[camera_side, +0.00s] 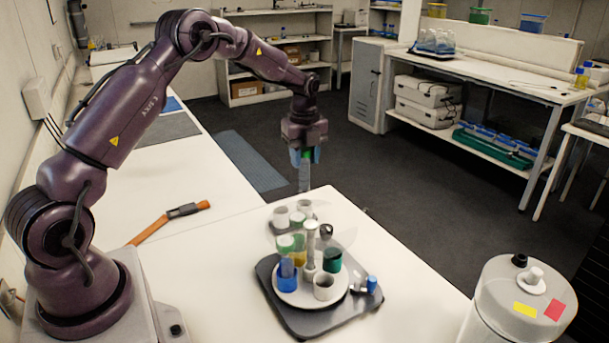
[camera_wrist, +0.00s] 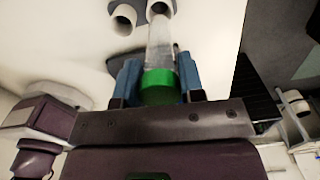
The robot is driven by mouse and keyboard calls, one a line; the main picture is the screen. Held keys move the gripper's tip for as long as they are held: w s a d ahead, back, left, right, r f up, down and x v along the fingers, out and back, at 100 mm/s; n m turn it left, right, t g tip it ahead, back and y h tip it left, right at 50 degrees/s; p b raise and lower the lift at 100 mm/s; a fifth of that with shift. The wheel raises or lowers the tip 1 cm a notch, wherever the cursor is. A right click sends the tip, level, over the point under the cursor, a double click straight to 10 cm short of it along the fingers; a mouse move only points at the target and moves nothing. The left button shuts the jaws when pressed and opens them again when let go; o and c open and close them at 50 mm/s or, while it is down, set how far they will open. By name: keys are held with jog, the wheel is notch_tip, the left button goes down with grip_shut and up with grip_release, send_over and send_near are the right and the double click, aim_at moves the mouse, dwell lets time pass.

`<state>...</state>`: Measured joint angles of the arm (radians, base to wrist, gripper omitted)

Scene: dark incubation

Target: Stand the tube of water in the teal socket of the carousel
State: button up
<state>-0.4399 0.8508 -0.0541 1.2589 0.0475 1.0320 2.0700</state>
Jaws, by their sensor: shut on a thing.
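My gripper (camera_side: 304,157) is shut on a clear tube with a green cap. In the wrist view its blue fingers (camera_wrist: 158,76) clasp the green cap (camera_wrist: 158,88), and the clear body (camera_wrist: 160,45) points away from them. In the side view the tube (camera_side: 304,180) hangs roughly upright, above and behind the carousel, touching nothing below. The carousel (camera_side: 296,298) is a round white plate with a central post. Its teal socket (camera_side: 332,261) is right of the post and looks empty, though its inside is unclear.
A blue socket (camera_side: 287,281) and a white socket (camera_side: 324,288) share the carousel, which sits on a dark tray (camera_side: 300,322). White cups (camera_side: 280,217) stand behind, near a clear curved sheet. A small blue-ended item (camera_side: 371,284) lies right. A white canister (camera_side: 515,310) stands front right.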

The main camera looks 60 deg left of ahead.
notch_tip(320, 180, up, 14)
jog(key=s+d+m, duration=0.2)
jog(key=d+m, duration=0.1)
jog(key=d, duration=0.9)
jog(key=s+d+m, duration=0.2)
jog(key=s+d, duration=0.1)
jog(key=d, duration=0.5)
notch_tip(320, 180, down, 15)
jog(key=shift+s+f, duration=0.1)
jog(key=shift+f, duration=0.15)
dwell(0.7)
jog(key=shift+f, duration=0.7)
jog(key=shift+f, duration=0.25)
jog(key=shift+f, duration=0.45)
